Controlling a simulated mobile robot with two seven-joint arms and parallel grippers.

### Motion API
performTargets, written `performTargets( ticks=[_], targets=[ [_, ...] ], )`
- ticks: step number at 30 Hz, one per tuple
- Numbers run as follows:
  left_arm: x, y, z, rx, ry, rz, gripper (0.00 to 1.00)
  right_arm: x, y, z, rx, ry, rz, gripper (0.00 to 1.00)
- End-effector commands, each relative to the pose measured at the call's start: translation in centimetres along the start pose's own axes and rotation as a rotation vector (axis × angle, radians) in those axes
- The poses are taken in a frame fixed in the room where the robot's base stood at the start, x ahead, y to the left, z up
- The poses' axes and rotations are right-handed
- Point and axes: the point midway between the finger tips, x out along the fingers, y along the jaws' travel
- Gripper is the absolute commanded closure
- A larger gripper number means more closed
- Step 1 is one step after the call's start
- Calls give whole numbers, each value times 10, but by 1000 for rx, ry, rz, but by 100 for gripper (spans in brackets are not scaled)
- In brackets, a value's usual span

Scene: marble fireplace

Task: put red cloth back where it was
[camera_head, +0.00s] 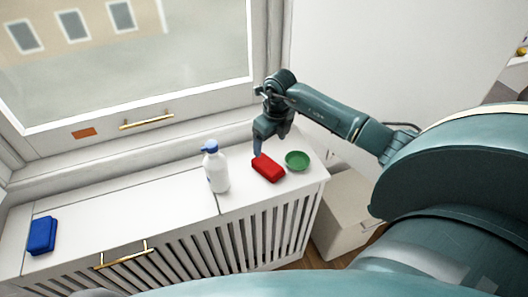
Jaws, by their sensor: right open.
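The red cloth (268,168), a folded red block shape, lies on the right part of the white cabinet top (120,213). My right gripper (257,153) points down just above and behind the left end of the red cloth. It is open, and its fingers are small and partly merged in view. I cannot tell whether the fingertips touch the cloth. My left gripper is not in view.
A green bowl (297,160) stands close to the right of the cloth. A white bottle with a blue cap (217,170) stands to its left. A blue folded cloth (41,235) lies at the far left. The window wall runs behind. The cabinet top between bottle and blue cloth is clear.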

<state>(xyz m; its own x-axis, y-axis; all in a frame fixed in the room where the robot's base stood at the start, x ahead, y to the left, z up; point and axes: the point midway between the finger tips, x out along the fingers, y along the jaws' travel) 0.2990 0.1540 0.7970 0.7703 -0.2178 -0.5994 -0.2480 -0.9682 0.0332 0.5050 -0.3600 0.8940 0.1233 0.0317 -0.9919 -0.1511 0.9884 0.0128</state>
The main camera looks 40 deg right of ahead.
Motion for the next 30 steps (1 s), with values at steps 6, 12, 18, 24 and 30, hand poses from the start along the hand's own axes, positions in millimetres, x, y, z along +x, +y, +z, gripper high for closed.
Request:
performTargets(
  ticks=[6, 12, 18, 24, 30],
  targets=[
    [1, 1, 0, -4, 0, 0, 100, 32, 118, -10, 1, -115, 417, 20],
    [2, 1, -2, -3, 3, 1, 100, -6, 264, -24, 392, -319, 1156, 20],
    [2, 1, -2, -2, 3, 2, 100, -34, 264, -32, 1225, -387, 1585, 20],
    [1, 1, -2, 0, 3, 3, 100, 25, 225, -96, 2188, -218, 1526, 20],
    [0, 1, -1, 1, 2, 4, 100, 69, 230, -168, 2723, 34, 1266, 20]
  ],
)
